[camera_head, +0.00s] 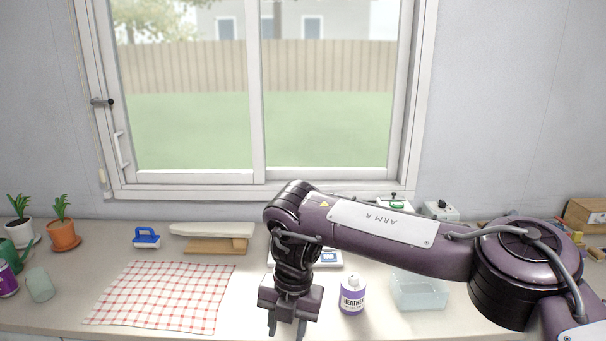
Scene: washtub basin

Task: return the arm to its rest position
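My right arm (383,222), marked "ARM R", comes in from the right and reaches across the counter. Its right gripper (287,327) points down over the counter near the front edge of the view. The two fingers are apart, and nothing shows between them. The gripper is between the checked cloth and a purple-and-white bottle labelled "HEATHER", apart from both. My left gripper is not in view.
The bottle (352,298) stands just right of the gripper, with a clear tub (419,291) beyond it. A scale (329,258) is partly hidden behind my arm. The checked cloth (165,295) lies left; potted plants (63,236) stand far left. A window (258,100) is behind.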

